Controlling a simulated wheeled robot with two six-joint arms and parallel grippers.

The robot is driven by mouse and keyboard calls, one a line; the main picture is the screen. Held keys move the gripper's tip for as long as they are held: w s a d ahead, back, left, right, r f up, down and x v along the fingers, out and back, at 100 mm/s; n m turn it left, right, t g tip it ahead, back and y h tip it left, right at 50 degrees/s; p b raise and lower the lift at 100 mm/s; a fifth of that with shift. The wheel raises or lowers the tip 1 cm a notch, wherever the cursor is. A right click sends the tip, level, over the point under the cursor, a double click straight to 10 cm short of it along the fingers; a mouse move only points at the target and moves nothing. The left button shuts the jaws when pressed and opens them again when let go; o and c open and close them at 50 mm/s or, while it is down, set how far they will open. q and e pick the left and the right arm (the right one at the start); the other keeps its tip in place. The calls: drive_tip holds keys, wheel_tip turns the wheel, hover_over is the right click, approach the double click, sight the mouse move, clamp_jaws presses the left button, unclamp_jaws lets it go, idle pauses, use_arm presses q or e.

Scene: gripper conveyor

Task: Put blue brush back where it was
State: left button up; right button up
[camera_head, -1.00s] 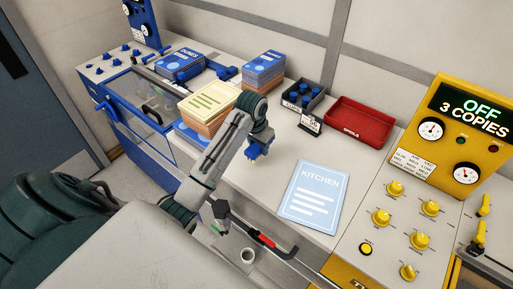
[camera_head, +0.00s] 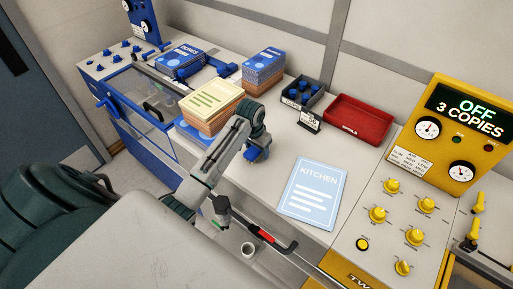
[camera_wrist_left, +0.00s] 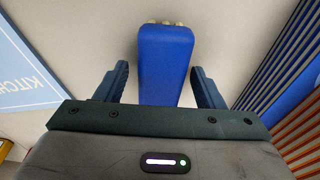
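The blue brush (camera_wrist_left: 165,62) lies between the two fingers of my left gripper (camera_wrist_left: 160,85) in the left wrist view, with pale bristles at its far end. A narrow gap shows between the brush and the left finger; the right finger is very close to its side. In the head view my left gripper (camera_head: 257,143) is low over the light table, left of the kitchen sheet, with the blue brush (camera_head: 257,155) at its tips. Whether the brush touches the table is hard to tell. My right gripper is not in view.
The blue KITCHEN sheet (camera_head: 313,192) lies right of the gripper. Behind stand a dark box with blue pieces (camera_head: 305,95) and a red tray (camera_head: 358,121). Stacked booklets (camera_head: 212,105) are at left, the yellow control machine (camera_head: 385,215) at right.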

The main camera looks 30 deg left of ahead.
sight(254, 149)
use_arm(q)
drive_tip(key=shift+r, duration=0.1)
drive_tip(key=shift+r, duration=0.25)
drive_tip(key=r+b, duration=0.1)
drive_tip(key=r, duration=0.1)
drive_tip(key=r+b, duration=0.1)
drive_tip(key=r, duration=0.1)
drive_tip(key=s+r+b, duration=0.1)
drive_tip(key=r, duration=0.1)
drive_tip(key=shift+a+r, duration=0.1)
drive_tip(key=shift+r, duration=0.2)
drive_tip(key=shift+s+r+p, duration=0.25)
drive_tip(key=shift+r+p, duration=0.35)
drive_tip(key=shift+r, duration=0.65)
drive_tip(key=shift+s+r+p, duration=0.25)
drive_tip(key=shift+r+p, duration=0.35)
drive_tip(key=shift+r, duration=0.6)
drive_tip(key=shift+f, duration=0.1)
